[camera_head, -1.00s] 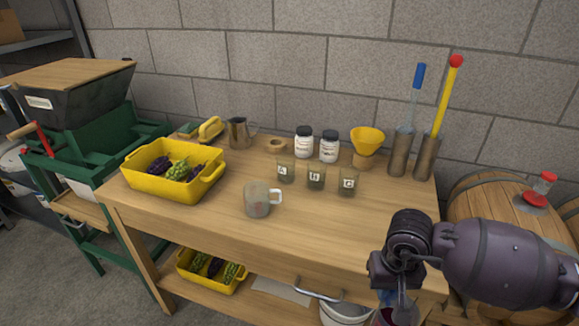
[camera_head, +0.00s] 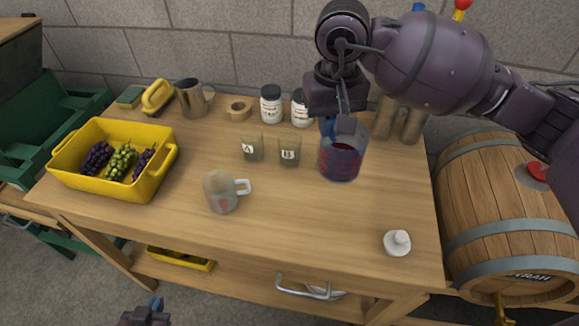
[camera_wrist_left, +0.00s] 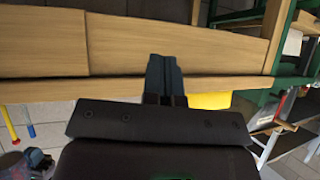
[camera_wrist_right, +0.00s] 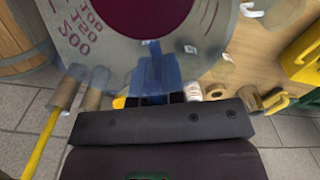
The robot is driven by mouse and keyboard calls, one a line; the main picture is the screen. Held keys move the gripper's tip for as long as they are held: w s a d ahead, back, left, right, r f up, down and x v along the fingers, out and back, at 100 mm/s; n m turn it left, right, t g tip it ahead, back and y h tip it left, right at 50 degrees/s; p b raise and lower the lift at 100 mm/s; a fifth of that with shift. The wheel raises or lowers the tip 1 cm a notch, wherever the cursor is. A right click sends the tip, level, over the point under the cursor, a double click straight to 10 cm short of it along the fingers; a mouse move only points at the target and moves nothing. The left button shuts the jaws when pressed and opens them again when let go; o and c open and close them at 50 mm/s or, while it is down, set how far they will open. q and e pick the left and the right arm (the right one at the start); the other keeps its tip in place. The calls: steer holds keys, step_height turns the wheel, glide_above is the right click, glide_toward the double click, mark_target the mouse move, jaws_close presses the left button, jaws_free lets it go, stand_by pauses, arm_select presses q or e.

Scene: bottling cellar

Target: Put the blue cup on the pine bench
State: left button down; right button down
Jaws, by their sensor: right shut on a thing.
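My right gripper (camera_head: 342,122) is shut on a clear measuring beaker (camera_head: 340,160) holding dark red liquid. The beaker is upright over the right part of the pine bench (camera_head: 300,215); I cannot tell if its base touches the wood. Its red graduations and liquid show close up in the right wrist view (camera_wrist_right: 85,30), against the blue fingers. No plainly blue cup shows. A grey translucent mug (camera_head: 221,193) with a pale handle stands mid-bench. My left gripper (camera_head: 152,308) is low in front of the bench, its fingers together and empty in the left wrist view (camera_wrist_left: 164,75).
Small jars A (camera_head: 252,149) and B (camera_head: 289,151) stand left of the beaker. A white knobbed stopper (camera_head: 397,243) lies at the front right. A yellow crate of grapes (camera_head: 150,182) is at left. A metal jug (camera_head: 191,98) and white-labelled bottles (camera_head: 271,104) stand behind. Front-middle wood is clear.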

step_height(320, 180, down, 15)
steer(key=shift+f, duration=0.15)
steer(key=shift+f+b, duration=0.4)
steer(key=shift+f, duration=1.6)
arm_select(q)
steer(key=shift+f, duration=0.25)
arm_select(e)
steer(key=shift+f, duration=0.25)
arm_select(q)
steer(key=shift+f, duration=0.1)
arm_select(e)
steer(key=shift+f, duration=0.15)
steer(key=c, duration=1.7)
jaws_free()
steer(key=shift+f, duration=0.1)
steer(key=o, duration=0.5)
